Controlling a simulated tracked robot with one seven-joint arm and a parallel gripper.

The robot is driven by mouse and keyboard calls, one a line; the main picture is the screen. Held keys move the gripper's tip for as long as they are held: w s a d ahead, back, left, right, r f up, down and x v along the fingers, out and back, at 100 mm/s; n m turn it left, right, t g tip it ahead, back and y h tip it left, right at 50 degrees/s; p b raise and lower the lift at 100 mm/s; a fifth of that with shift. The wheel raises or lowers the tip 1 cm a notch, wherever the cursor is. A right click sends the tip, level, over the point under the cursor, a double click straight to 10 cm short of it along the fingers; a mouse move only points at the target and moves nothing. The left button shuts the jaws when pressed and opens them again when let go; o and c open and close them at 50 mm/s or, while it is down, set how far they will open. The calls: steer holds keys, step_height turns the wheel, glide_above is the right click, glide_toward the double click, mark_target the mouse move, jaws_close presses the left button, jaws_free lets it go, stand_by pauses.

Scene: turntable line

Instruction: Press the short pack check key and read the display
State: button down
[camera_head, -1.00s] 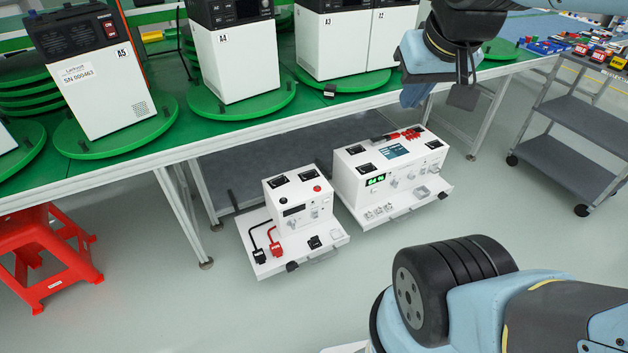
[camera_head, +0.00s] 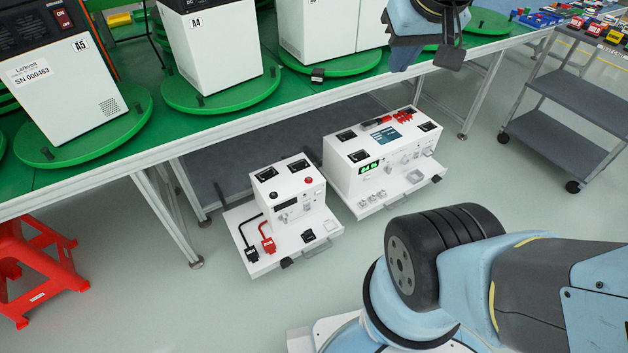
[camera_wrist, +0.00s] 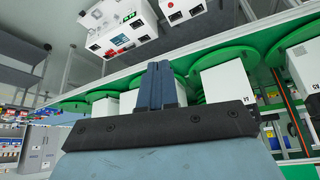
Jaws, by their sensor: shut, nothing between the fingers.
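Two white test units stand on pull-out trays low under the bench. The larger right unit (camera_head: 352,179) has a lit green display (camera_head: 369,167), too small to read surely, and a blue label panel and red parts on top. I cannot tell which small control is the check key. My gripper (camera_head: 405,60) is above and behind the right unit, apart from it. In the wrist view its fingers (camera_wrist: 162,86) are shut and empty.
The green bench (camera_head: 150,140) carries white machines (camera_head: 215,65) on green turntables. A red stool (camera_head: 40,270) stands at left, a grey cart (camera_head: 575,110) at right. The floor before the trays is clear. My own arm fills the lower right.

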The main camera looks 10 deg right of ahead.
steer(key=w+d+f+n, duration=0.1)
steer(key=w+d+f, duration=0.15)
steer(key=w, duration=0.65)
steer(key=w+d+f+n+t+h, duration=0.1)
steer(key=w+f, duration=0.3)
steer(key=w, duration=0.6)
steer(key=w+d+f, duration=0.2)
steer(key=w+f, duration=0.1)
steer(key=w, duration=0.6)
steer(key=w+d+f+n+t, duration=0.1)
steer(key=w+f+n, duration=0.1)
steer(key=w+f, duration=0.75)
steer(key=w+d+f+n, duration=0.15)
steer(key=w+f, duration=0.45)
steer(key=f, duration=0.7)
step_height(320, 180, down, 26)
steer(key=w+a+n+y, duration=0.1)
steer(key=a+n+y, duration=0.1)
steer(key=n+y, duration=0.1)
steer(key=s+a+f+n+y, duration=0.1)
steer(key=s+f+y, duration=0.1)
steer(key=s+f, duration=0.5)
steer(key=s+a+f+n+y, duration=0.1)
steer(key=s+f, duration=0.6)
steer(key=f, duration=1.1)
steer(key=shift+s+a+f+n+y, duration=0.2)
steer(key=shift+a+f+n+y, duration=0.2)
steer(key=shift+a, duration=0.35)
